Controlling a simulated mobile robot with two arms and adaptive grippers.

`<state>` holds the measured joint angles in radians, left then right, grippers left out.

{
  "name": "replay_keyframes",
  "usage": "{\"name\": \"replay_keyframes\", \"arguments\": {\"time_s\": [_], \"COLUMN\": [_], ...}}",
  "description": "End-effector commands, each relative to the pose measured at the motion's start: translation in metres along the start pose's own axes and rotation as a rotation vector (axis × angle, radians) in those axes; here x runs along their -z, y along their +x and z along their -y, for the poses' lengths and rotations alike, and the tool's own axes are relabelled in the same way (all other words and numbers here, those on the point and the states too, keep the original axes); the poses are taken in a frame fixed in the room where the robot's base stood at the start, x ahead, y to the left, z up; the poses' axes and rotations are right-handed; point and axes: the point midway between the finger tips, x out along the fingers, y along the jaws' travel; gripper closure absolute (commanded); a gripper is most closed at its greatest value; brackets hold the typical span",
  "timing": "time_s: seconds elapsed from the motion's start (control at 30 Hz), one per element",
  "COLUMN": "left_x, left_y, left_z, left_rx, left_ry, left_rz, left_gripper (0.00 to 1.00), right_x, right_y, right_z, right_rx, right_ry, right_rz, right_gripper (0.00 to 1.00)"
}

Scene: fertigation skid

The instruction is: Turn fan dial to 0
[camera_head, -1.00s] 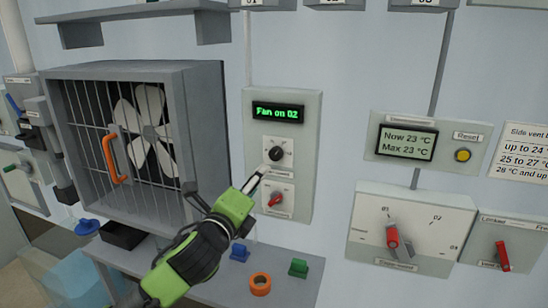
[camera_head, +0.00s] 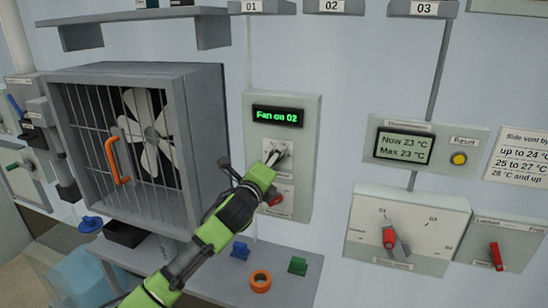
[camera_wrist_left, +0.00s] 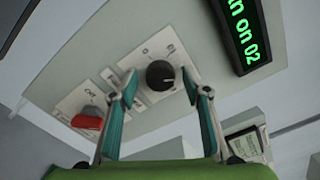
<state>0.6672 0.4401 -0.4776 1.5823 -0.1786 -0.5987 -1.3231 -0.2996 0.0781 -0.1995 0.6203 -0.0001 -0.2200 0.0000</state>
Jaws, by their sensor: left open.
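The fan dial is a round black knob on a white scale plate (camera_head: 273,148); in the left wrist view the dial (camera_wrist_left: 160,74) shows clearly. The display (camera_head: 277,117) above it reads "Fan on 02". My left gripper (camera_head: 280,150) is at the dial and hides most of it in the head view. In the left wrist view my left gripper (camera_wrist_left: 161,92) is open, with one finger on each side of the dial. I cannot tell whether the fingers touch it. My right gripper is not in view.
A red switch (camera_head: 275,196) sits just below the dial on the same panel. The fan cage (camera_head: 128,140) with an orange handle (camera_head: 111,160) stands left of my arm. A shelf (camera_head: 245,283) with small coloured parts lies below.

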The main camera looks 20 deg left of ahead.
Motion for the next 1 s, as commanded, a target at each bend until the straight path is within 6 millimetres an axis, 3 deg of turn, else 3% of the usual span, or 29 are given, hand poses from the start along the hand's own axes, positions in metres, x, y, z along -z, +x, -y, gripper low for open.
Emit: {"name": "replay_keyframes", "arguments": {"time_s": [0.37, 0.5, 0.53, 1.0], "left_x": [0.0007, 0.0006, 0.0006, 0.0005], "left_y": [0.0046, 0.0045, 0.0045, 0.0044], "left_z": [0.0, 0.0, -0.0001, 0.0002], "left_rx": [0.001, 0.0, 0.0, 0.0], "left_ry": [-0.001, -0.001, -0.001, -0.085], "left_rz": [-0.001, -0.001, -0.001, -0.001], "left_gripper": [0.56, 0.93, 0.95, 0.95], "right_x": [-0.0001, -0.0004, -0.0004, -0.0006], "right_y": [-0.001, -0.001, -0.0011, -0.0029], "right_z": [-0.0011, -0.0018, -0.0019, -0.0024], "right_rx": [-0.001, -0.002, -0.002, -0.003], "right_ry": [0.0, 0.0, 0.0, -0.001], "right_rz": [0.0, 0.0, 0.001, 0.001], "right_gripper": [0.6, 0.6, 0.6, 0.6]}}
